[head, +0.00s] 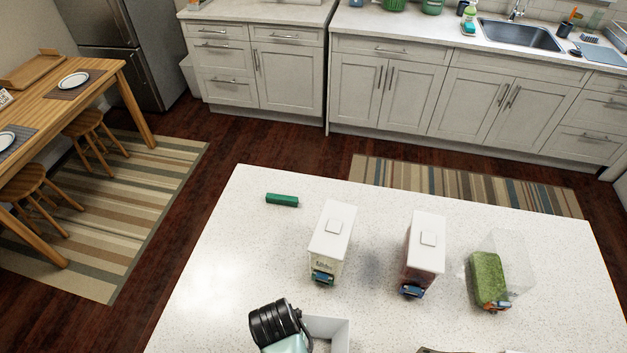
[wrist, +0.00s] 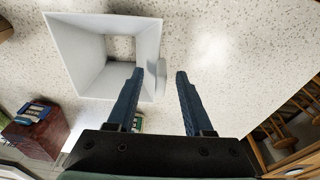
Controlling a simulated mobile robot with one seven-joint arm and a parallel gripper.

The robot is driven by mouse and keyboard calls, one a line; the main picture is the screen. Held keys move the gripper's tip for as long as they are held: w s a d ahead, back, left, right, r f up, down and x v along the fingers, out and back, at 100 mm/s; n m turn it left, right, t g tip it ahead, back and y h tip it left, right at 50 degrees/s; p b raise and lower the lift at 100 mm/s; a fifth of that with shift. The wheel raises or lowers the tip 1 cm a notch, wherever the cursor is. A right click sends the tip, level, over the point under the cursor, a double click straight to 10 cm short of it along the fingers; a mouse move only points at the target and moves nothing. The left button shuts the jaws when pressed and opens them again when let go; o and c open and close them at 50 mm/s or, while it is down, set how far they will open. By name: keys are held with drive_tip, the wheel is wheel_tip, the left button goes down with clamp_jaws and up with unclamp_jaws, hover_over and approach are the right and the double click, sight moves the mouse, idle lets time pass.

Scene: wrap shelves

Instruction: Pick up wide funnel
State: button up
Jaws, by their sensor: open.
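The wide funnel looks to be the white, square, hollow piece with sloping inner walls and a square opening in its base. It fills the upper left of the wrist view (wrist: 60,50) and shows at the bottom of the head view (head: 334,326), partly covered by my arm. A small white tab (wrist: 161,82) stands at its right side. My gripper (wrist: 160,72) is open, with its two dark blue fingers apart. The tab appears between the fingertips; I cannot tell whether either finger touches it. The fingers are hidden in the head view.
Two white-topped boxes (head: 333,230) (head: 425,243) stand right of the funnel on the speckled counter (head: 220,260). A green block with clear wrap (head: 487,278) stands farther right. A green bar (head: 282,200) lies near the far edge. The counter's left part is clear.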

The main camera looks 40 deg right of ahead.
clamp_jaws()
idle(0.4)
